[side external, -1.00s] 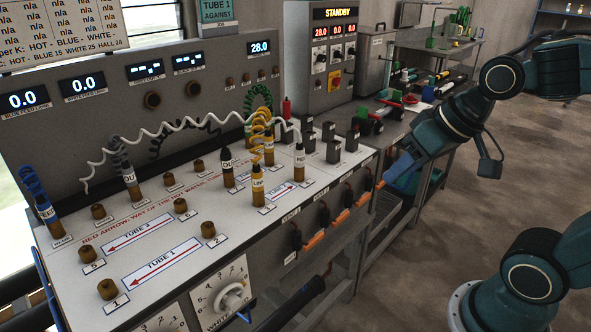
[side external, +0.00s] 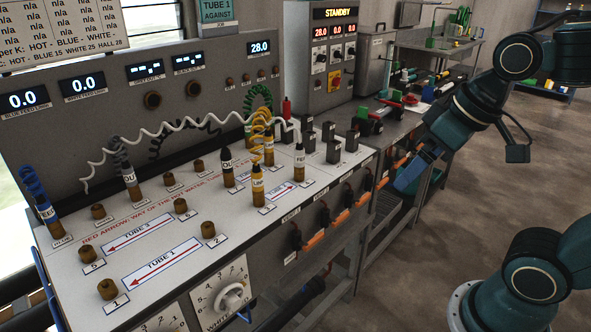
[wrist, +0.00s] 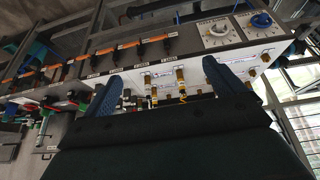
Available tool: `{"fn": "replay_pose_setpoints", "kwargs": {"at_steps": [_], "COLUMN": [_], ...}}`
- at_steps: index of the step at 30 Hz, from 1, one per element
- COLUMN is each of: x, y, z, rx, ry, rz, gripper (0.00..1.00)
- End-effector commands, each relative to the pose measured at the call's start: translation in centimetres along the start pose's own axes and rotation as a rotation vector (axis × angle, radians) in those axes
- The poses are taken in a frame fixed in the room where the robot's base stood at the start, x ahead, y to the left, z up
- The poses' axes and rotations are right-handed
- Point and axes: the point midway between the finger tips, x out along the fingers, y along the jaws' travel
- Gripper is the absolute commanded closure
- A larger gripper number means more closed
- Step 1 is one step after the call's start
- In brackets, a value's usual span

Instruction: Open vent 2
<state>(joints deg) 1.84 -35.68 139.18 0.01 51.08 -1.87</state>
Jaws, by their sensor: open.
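A row of orange-handled levers on black mounts runs along the bench's front face. In the side view the nearest orange handle (side external: 314,241) is followed by another (side external: 341,217) and several more further back. The same row shows in the wrist view (wrist: 128,45). Small white labels sit beside the levers, too small to tell which is vent 2. My gripper (side external: 402,182) is off the front face near the row's far end, its blue fingers pointing down and left. In the wrist view my gripper (wrist: 162,72) has its fingers wide apart with nothing held. Its contact with any handle cannot be told.
The bench top (side external: 190,290) carries brown plugs and coiled hoses. White dials (side external: 230,297) sit low on the front face. A grey control cabinet (side external: 318,85) reads STANDBY.

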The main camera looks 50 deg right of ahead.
Motion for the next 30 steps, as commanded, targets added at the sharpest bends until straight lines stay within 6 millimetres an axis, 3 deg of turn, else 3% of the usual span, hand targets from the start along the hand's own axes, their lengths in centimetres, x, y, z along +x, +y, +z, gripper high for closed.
{"fn": "replay_pose_setpoints", "kwargs": {"at_steps": [14, 30], "x": [4.9, 14.4], "y": [3.0, 8.1], "z": [-7.2, -12.6], "rx": [-0.003, -0.004], "ry": [-0.138, -0.289], "rz": [0.024, 0.022], "gripper": [0.05, 0.05]}}
